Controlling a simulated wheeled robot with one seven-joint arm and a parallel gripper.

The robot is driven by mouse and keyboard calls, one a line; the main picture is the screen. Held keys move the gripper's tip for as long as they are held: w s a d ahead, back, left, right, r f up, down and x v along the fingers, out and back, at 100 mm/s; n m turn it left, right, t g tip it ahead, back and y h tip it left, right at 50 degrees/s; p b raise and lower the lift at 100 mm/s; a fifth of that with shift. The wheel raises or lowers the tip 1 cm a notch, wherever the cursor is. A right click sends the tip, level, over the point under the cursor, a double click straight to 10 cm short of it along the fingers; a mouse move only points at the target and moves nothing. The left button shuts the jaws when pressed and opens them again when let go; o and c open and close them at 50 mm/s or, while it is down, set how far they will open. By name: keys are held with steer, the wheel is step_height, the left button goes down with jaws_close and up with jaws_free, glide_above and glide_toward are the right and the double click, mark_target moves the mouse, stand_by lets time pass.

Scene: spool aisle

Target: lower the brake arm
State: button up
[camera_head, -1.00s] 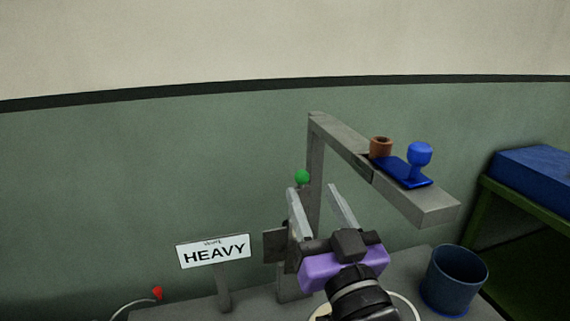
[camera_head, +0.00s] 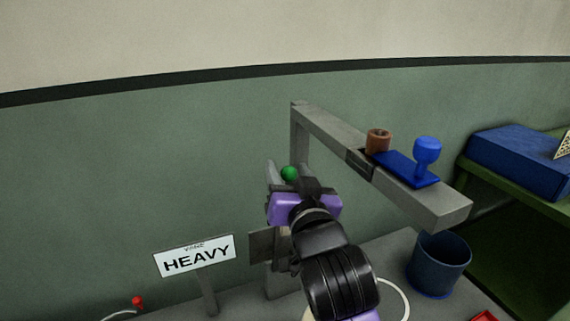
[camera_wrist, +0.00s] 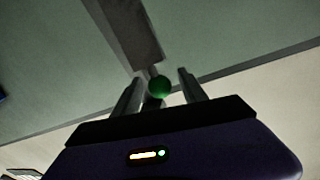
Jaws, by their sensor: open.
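The brake arm shows mainly as its round green knob (camera_head: 289,173), in front of the grey post. In the wrist view the green knob (camera_wrist: 159,86) sits between the two fingers of my gripper (camera_wrist: 158,77), with a gap visible on its right side. A short dark stem shows by the knob; the rest of the arm is hidden. In the head view my gripper (camera_head: 284,169) is open at the knob, its purple body just below. I cannot tell whether a finger touches the knob.
A grey overhead beam (camera_head: 325,127) reaches right from the post, carrying a brown cup (camera_head: 378,140) and a blue stamp-like piece (camera_head: 426,155). A HEAVY sign (camera_head: 195,257) stands left. A dark blue bucket (camera_head: 437,265) stands right. A blue box (camera_head: 530,160) lies on a green shelf.

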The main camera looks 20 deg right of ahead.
steer(key=shift+w+d, duration=0.25)
steer(key=shift+w, duration=1.05)
jaws_close()
stand_by(0.5)
